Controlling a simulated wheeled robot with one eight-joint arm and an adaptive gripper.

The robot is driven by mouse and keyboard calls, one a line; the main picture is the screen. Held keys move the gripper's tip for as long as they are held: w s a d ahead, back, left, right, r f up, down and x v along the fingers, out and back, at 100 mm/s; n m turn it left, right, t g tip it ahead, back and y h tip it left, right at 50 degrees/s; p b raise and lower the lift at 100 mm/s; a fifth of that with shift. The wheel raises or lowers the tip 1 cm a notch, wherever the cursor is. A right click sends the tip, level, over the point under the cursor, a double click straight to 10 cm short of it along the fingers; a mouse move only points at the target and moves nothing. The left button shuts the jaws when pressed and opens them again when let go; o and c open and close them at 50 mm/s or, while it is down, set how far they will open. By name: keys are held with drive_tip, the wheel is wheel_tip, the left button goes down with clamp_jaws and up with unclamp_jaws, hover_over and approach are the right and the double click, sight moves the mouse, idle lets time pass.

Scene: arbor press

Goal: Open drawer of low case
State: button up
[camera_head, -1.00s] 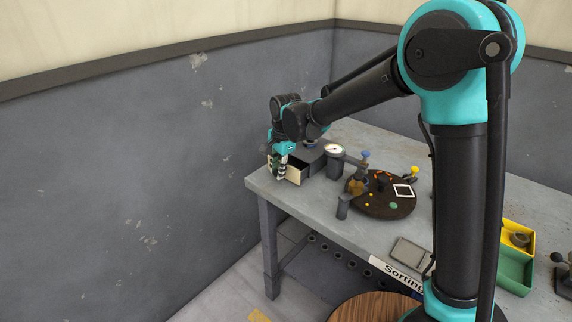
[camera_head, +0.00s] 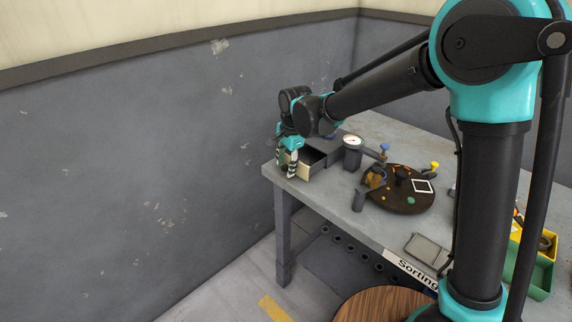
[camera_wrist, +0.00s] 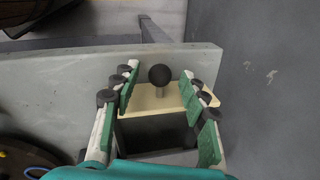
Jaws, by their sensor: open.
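The low case (camera_head: 328,146) is a dark grey box at the far left corner of the bench. Its drawer (camera_head: 307,168) is pulled partly out, with a pale cream side showing. In the wrist view, the drawer's cream front (camera_wrist: 152,101) carries a round black knob (camera_wrist: 160,74), and the dark drawer inside (camera_wrist: 155,132) is visible behind it. My gripper (camera_wrist: 159,84) is open, its green-padded fingers spread on both sides of the knob, with gaps between. In the head view my gripper (camera_head: 287,165) hangs at the drawer's front, hiding the knob.
A canister with a gauge (camera_head: 352,151) stands just right of the case. A dark round turntable (camera_head: 402,190) with small parts lies farther right. A grey tray (camera_head: 427,250) lies near the bench's front edge, and yellow and green bins (camera_head: 528,272) are at right.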

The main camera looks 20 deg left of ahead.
wheel_tip(320, 180, up, 12)
drive_tip(key=s+d, duration=0.1)
drive_tip(key=d, duration=0.1)
idle(0.4)
drive_tip(key=shift+s+f, duration=0.15)
